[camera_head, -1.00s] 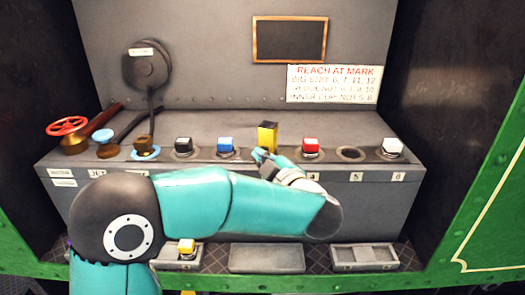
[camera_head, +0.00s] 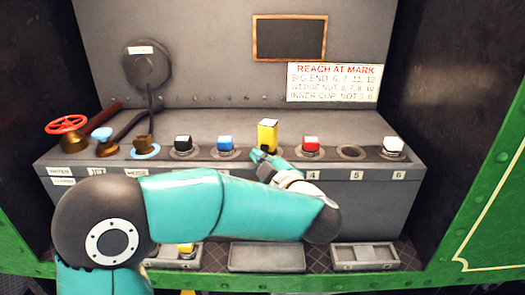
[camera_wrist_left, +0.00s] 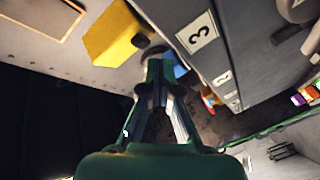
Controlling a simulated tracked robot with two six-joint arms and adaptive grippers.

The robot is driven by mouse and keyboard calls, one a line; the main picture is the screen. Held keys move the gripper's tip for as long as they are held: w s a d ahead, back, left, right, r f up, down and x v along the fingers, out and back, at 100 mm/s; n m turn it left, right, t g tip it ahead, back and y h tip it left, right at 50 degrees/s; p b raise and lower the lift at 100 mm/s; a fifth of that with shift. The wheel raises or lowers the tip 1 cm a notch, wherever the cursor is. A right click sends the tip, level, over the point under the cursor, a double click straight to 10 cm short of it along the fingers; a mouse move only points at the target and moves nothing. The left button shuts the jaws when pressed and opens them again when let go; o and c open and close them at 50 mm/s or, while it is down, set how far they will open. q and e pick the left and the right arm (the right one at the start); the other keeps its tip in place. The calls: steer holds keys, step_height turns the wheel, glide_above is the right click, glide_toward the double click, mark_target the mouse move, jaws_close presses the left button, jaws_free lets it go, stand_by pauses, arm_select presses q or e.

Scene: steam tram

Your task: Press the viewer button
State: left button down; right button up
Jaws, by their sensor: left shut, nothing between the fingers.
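A tall yellow block-shaped button (camera_head: 267,134) stands on the console's top, above the label 3 place. It also shows large in the left wrist view (camera_wrist_left: 112,32). My left gripper (camera_head: 259,156) is shut and empty, at the front foot of the yellow button. In the left wrist view the fingertips (camera_wrist_left: 158,58) are together, close beside its base; I cannot tell whether they touch. Black (camera_head: 183,144), blue (camera_head: 226,144), red (camera_head: 310,144) and white (camera_head: 393,146) buttons stand in the same row. No readable label names the viewer button. My right gripper is not in view.
A dark framed panel (camera_head: 289,39) and a "Reach at mark" sign (camera_head: 333,83) are on the back wall. A red valve wheel (camera_head: 67,124) and hoses are at the left. An empty round socket (camera_head: 351,152) is above label 5. Low trays (camera_head: 267,258) lie in front.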

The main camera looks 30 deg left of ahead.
arm_select(q)
steer(key=s+d+b, duration=0.1)
steer(key=s, duration=0.5)
steer(key=shift+b, duration=0.35)
stand_by(0.6)
